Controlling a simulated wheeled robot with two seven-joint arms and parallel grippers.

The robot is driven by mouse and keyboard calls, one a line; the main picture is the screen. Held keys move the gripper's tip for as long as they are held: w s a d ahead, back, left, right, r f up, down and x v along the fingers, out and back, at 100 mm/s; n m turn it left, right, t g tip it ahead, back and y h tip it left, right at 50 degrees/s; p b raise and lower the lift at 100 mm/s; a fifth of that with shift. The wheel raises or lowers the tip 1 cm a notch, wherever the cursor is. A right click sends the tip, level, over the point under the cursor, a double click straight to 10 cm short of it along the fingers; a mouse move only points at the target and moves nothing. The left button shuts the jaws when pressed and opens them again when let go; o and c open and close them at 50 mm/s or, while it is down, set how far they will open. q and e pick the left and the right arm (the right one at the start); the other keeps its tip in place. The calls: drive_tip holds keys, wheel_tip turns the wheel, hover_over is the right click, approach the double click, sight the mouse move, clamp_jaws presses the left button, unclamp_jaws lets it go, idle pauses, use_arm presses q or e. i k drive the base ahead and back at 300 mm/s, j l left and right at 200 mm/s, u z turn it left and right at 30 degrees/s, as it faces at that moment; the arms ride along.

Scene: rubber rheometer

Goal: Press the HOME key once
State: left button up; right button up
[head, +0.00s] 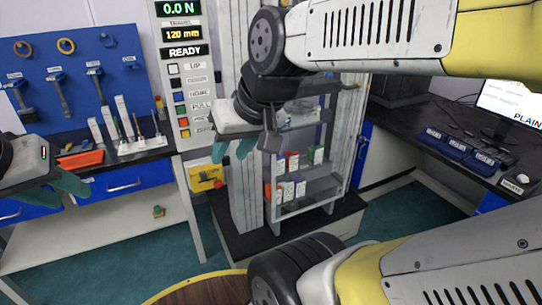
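The control panel (197,119) is a tall pale strip at the left of the machine column. It has a vertical row of small keys with labels. The HOME key (179,97) is a blue square, third from the top, below UP and DOWN. Displays above the keys read 0.0 N, 120 mm and READY. My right gripper (233,150) is just right of the panel's lower part, its teal fingertips apart with nothing between them. It does not cover the HOME key. My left gripper (62,190) is at the left edge, partly cut off, away from the panel; its finger gap is unclear.
A yellow box with a red button (206,178) is below the panel. A shelf with small boxes (310,185) stands right of the column. Tools hang on a blue pegboard (70,75) over the left bench, with an orange tray (80,159). A monitor and blue bins (447,140) are on the right desk.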

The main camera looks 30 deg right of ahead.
sight(178, 97)
drive_tip(key=l+u, duration=0.15)
drive_tip(key=l, duration=0.35)
drive_tip(key=l+u, duration=0.2)
drive_tip(key=l, duration=0.3)
drive_tip(key=k+l+u, duration=0.15)
drive_tip(key=l, duration=0.35)
